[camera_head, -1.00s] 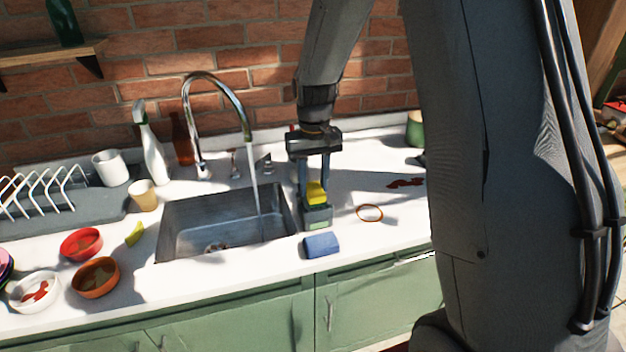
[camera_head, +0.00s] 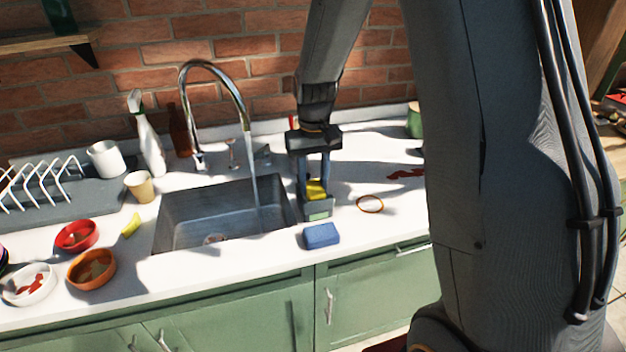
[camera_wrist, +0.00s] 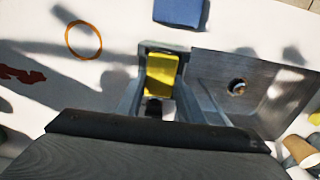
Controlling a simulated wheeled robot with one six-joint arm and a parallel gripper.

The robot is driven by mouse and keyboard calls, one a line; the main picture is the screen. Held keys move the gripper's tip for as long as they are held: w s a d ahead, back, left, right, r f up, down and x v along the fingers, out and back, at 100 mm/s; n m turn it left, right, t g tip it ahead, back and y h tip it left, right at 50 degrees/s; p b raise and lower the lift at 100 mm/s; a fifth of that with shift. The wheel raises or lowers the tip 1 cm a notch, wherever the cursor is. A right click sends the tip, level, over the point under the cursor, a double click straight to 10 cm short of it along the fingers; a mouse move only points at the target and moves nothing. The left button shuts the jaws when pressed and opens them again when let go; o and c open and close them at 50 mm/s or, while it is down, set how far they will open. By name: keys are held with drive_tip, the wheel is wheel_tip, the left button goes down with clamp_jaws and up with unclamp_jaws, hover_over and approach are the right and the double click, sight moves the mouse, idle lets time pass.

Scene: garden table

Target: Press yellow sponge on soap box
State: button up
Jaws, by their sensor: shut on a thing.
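The yellow sponge (camera_head: 316,189) is held between the fingers of my gripper (camera_head: 315,192), right of the sink. It also shows between the fingers in the wrist view (camera_wrist: 161,74). The soap box (camera_head: 317,209), a grey-green box, stands directly under the sponge on the counter. The sponge is at its top; whether it is pressed down firmly I cannot tell. In the wrist view the box's rim (camera_wrist: 165,46) shows just beyond the sponge.
A blue sponge (camera_head: 321,236) lies in front of the soap box, near the counter edge. The sink (camera_head: 215,232) with running tap (camera_head: 215,80) is to the left. An orange ring (camera_head: 370,204) and a red stain (camera_head: 405,174) lie to the right. Bowls (camera_head: 91,270) stand far left.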

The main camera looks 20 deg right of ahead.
idle(0.4)
drive_tip(key=shift+r+p, duration=2.5)
drive_tip(key=shift+r, duration=0.65)
drive_tip(key=shift+b, duration=0.4)
